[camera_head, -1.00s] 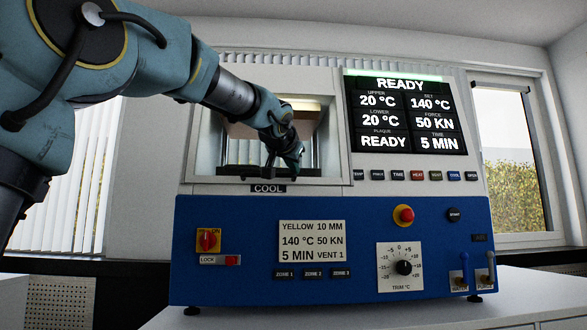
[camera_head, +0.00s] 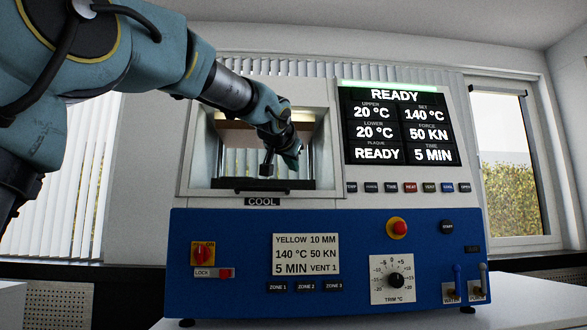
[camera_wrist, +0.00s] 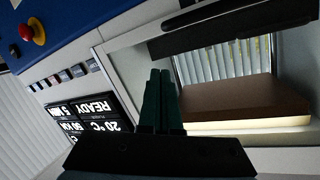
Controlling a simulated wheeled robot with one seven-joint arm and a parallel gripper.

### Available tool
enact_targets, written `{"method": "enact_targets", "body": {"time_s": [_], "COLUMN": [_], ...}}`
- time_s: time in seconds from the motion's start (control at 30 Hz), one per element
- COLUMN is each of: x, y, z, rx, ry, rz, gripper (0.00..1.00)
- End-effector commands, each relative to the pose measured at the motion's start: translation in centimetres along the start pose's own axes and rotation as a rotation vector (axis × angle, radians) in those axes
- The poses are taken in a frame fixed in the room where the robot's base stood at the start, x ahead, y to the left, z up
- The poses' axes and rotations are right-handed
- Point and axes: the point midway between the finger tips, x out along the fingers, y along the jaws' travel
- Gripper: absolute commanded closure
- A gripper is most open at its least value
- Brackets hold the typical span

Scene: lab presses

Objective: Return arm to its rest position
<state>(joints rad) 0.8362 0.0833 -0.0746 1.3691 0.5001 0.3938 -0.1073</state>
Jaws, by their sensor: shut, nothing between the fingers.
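My arm reaches in from the left in the head view, and my gripper (camera_head: 267,165) hangs in front of the press opening, pointing down. In the wrist view my gripper (camera_wrist: 160,95) has its two dark green fingers shut side by side with nothing between them. The press (camera_head: 320,250) has a blue lower front and a pale upper housing. Its opening has a dark lower platen (camera_head: 228,184), with an upper block (camera_wrist: 225,98) seen as brown in the wrist view. I cannot tell from the pictures whether the fingertips are inside the opening.
The display (camera_head: 400,125) reads READY, with a row of small buttons below it. A red stop button (camera_head: 397,227), a trim dial (camera_head: 394,278) and two small levers (camera_head: 457,280) are on the blue front. The press stands on a pale bench (camera_head: 525,300). A window (camera_head: 510,160) is at right.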

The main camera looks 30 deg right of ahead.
Motion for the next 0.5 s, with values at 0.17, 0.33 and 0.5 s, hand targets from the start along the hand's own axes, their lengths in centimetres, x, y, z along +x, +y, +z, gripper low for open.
{"method": "enact_targets", "body": {"time_s": [0.17,0.33,0.5], "x": [-4.4,-7.1,-8.3], "y": [0.0,0.0,0.0], "z": [0.2,0.1,0.2], "rx": [0.0,0.0,0.0], "ry": [0.005,0.006,0.004], "rz": [-0.002,-0.003,-0.002], "gripper": [1.0,1.0,1.0]}}
